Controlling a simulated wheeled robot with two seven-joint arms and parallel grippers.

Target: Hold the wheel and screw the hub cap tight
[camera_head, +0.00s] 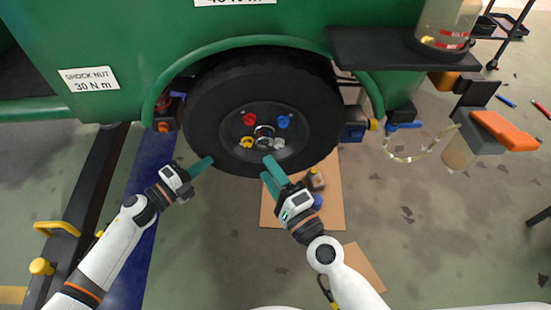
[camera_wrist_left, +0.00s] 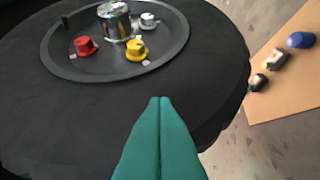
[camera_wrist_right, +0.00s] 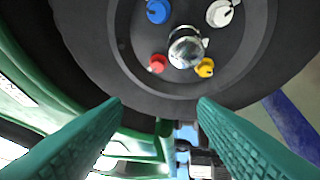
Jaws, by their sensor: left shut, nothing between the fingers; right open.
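The black wheel (camera_head: 205,110) is mounted under the green vehicle body. The silver hub cap (camera_head: 264,131) sits at the wheel's centre and shows as a shiny cylinder in the left wrist view (camera_wrist_left: 115,22) and the right wrist view (camera_wrist_right: 187,47). Red (camera_head: 249,119), blue (camera_head: 283,121), yellow (camera_head: 246,142) and white (camera_head: 279,144) nuts surround it. My left gripper (camera_head: 211,159) is shut and empty, by the tyre's lower left edge; contact is unclear. My right gripper (camera_head: 267,168) is open and empty, in front of the wheel's lower part, apart from the hub cap.
A cardboard sheet (camera_head: 332,215) with small items lies on the floor below the wheel. A dark shelf (camera_head: 380,50) carries a clear container (camera_head: 447,25) at upper right. A dark rail stand (camera_head: 92,180) runs along the left.

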